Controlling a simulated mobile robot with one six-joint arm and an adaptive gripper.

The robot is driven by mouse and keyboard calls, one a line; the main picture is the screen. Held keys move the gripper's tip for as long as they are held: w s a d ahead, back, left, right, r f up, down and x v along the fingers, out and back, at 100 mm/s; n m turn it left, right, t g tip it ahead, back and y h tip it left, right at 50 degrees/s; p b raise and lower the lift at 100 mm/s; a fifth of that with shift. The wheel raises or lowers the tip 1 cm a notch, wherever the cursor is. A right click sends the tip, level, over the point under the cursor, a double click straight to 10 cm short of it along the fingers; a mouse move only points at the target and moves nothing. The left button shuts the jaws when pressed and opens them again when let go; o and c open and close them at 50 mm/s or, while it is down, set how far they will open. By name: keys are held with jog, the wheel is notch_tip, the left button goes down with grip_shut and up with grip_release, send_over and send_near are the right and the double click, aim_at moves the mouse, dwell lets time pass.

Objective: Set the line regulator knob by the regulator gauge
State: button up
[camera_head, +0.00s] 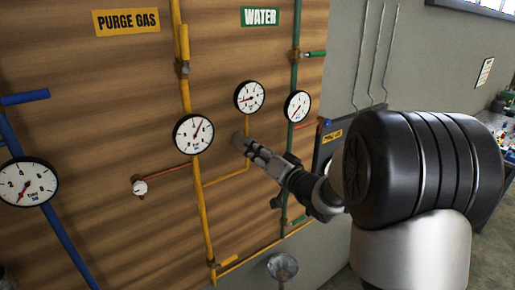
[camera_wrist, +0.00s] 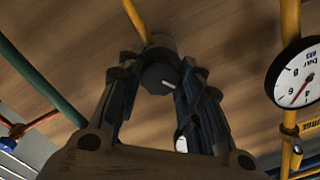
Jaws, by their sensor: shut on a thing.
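A grey regulator knob (camera_head: 238,140) sits on a yellow pipe on the wooden board. My gripper (camera_head: 246,146) reaches it from the right, with its fingertips at the knob. In the wrist view the dark round knob (camera_wrist: 161,78), with a light mark on its face, lies between both fingers, and my gripper (camera_wrist: 160,88) is shut on it. A round white gauge (camera_head: 249,96) stands just above the knob, its red needle pointing left. Another gauge (camera_head: 193,133) is left of the knob on the yellow pipe, its needle pointing up and right. I cannot tell which is the regulator gauge.
A gauge (camera_head: 298,107) sits right on the green pipe, and a larger one (camera_head: 28,182) at far left. A small gauge (camera_head: 139,187) is lower left.

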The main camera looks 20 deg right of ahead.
jog(key=shift+m+p, duration=0.45)
jog(key=shift+m, duration=0.55)
jog(key=o, duration=1.1)
jog(key=shift+c, duration=0.2)
jog(key=shift+s, duration=0.1)
jog(key=v, duration=1.2)
